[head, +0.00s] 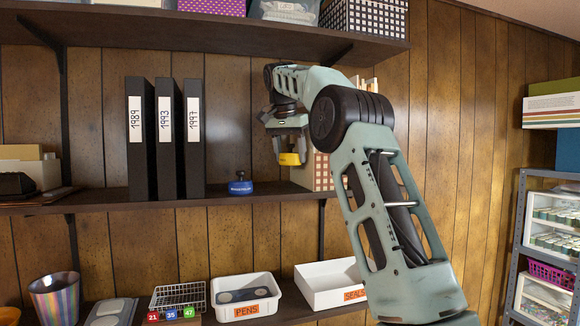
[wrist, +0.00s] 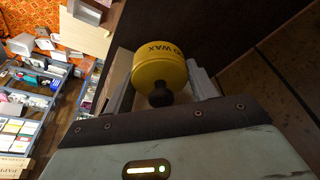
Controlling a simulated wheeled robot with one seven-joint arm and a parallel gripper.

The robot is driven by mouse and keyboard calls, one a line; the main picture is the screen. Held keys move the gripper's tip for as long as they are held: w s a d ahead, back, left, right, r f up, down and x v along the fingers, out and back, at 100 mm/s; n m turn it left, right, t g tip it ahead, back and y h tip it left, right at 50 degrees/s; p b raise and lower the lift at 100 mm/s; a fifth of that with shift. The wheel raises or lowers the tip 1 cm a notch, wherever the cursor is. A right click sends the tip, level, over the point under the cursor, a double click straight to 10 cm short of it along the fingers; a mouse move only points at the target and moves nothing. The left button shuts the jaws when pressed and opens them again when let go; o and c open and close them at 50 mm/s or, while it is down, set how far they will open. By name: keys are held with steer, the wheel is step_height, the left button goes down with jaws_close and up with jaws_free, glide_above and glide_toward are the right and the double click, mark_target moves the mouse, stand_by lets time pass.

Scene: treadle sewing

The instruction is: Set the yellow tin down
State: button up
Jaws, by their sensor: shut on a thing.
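My gripper (head: 287,150) is above the middle shelf, shut on the yellow tin (head: 289,159). The tin is apart from the shelf board, in front of or beside a checked box; the exact gap is hard to tell. In the wrist view the yellow tin (wrist: 158,66) sits between the fingers, with dark lettering ending in "WAX" on its side and a dark knob towards the camera. The fingers are partly hidden by the gripper body. The middle shelf (head: 220,198) has bare board around a blue tin with a dark knob (head: 240,187), left of and below the gripper.
Three black binders (head: 165,140) stand left of the blue tin. The checked box (head: 322,170) is right of the gripper. The upper shelf (head: 200,28) overhangs with boxes on it. White trays (head: 246,297) stand on the lower shelf. My arm fills the right middle.

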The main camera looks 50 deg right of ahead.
mark_target(292, 189)
steer(key=shift+s+f, duration=0.2)
steer(key=shift+f, duration=0.75)
steer(key=shift+f+p, duration=0.35)
steer(key=shift+f, duration=1.75)
steer(key=shift+w+f+p, duration=0.1)
steer(key=shift+w+p, duration=0.05)
steer(key=shift+p, duration=0.4)
steer(key=shift+w+f, duration=0.1)
steer(key=shift+f, duration=0.2)
steer(key=shift+f, duration=0.1)
steer(key=o, duration=1.1)
